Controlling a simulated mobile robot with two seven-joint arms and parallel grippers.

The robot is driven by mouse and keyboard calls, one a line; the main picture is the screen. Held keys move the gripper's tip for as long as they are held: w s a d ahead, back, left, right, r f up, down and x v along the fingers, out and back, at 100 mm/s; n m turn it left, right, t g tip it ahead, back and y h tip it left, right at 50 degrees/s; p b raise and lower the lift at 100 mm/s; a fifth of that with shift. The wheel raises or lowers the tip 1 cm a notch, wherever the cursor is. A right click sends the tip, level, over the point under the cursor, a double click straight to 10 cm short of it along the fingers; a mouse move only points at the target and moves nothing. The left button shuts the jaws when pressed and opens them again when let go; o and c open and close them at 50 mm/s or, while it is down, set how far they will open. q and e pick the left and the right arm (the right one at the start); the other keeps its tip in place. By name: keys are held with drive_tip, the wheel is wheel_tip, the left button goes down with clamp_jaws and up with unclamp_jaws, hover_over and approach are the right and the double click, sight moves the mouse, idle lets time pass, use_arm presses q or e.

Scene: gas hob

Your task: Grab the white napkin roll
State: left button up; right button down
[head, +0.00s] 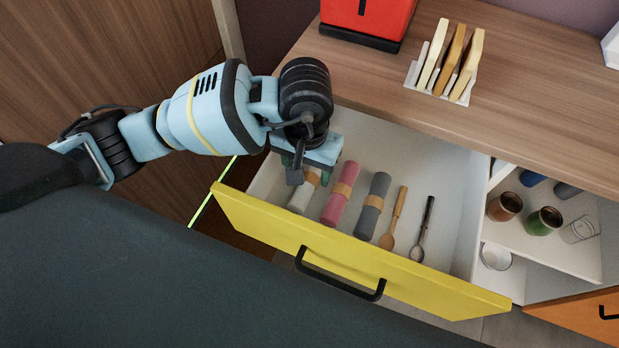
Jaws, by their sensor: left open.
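The white napkin roll (300,199) lies in an open drawer (421,280) with a yellow front, at the left end of a row. It has a tan band, and its upper part is hidden under my left gripper. My left gripper (311,178) is open and points down over the upper part of the white roll. Its fingertips are at or just above the roll; I cannot tell whether they touch it. My right gripper is not in view.
A pink roll (335,207), a grey roll (369,220), a wooden spoon (388,240) and a dark-handled spoon (418,252) lie to the right in the drawer. The wooden counter (540,110) overhangs the drawer's back. Cups stand on a shelf at right.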

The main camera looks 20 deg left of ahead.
sight(307, 180)
use_arm(q)
drive_tip(key=f, duration=0.5)
drive_tip(key=shift+w+a, duration=0.1)
drive_tip(key=shift+w, duration=0.2)
drive_tip(key=c, duration=1.1)
drive_tip(key=shift+o, duration=0.2)
wheel_tip(307, 180, up, 10)
